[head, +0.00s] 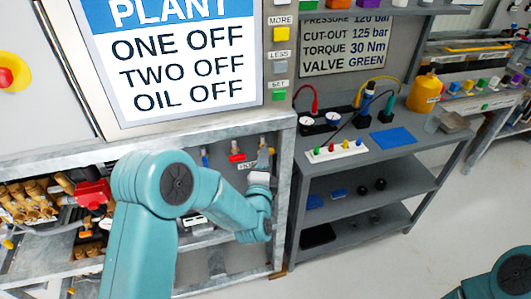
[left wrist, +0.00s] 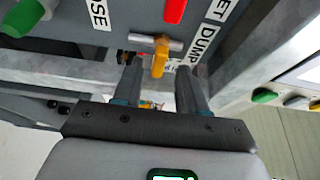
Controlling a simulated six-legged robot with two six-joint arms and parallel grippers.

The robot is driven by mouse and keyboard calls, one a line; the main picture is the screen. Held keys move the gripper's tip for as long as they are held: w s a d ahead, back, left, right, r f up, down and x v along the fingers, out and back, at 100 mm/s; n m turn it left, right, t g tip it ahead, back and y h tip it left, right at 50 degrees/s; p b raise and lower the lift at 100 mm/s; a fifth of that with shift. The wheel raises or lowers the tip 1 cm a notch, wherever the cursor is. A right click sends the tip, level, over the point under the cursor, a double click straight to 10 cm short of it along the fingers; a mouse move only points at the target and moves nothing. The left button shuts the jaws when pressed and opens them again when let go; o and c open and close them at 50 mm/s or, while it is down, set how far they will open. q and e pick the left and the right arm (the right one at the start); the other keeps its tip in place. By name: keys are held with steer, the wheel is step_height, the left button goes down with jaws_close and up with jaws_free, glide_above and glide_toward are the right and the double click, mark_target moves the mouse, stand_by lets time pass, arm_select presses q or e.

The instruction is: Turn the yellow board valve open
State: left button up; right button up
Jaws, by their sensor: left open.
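The yellow valve (left wrist: 160,56) shows in the left wrist view as a yellow lever on a silver cross-piece, beside a white label reading "DUMP" (left wrist: 203,42). My left gripper (left wrist: 156,76) is open. Its two dark fingers stand on either side of the lever's lower end, with gaps visible on both sides. I cannot tell how deep the lever sits between them. In the head view my left gripper (head: 260,170) is at the valve board under the bench top, its fingers largely hidden. The yellow lever is not clear there. My right gripper is out of view.
A red valve handle (head: 237,155) and a blue one (head: 205,159) sit left of my gripper on the board. A steel frame post (head: 283,205) stands close on the right. A grey shelf unit (head: 365,155) with gauges and cables is beyond it. Open floor lies at lower right.

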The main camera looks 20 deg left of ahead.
arm_select(q)
steer(key=shift+x, duration=1.4)
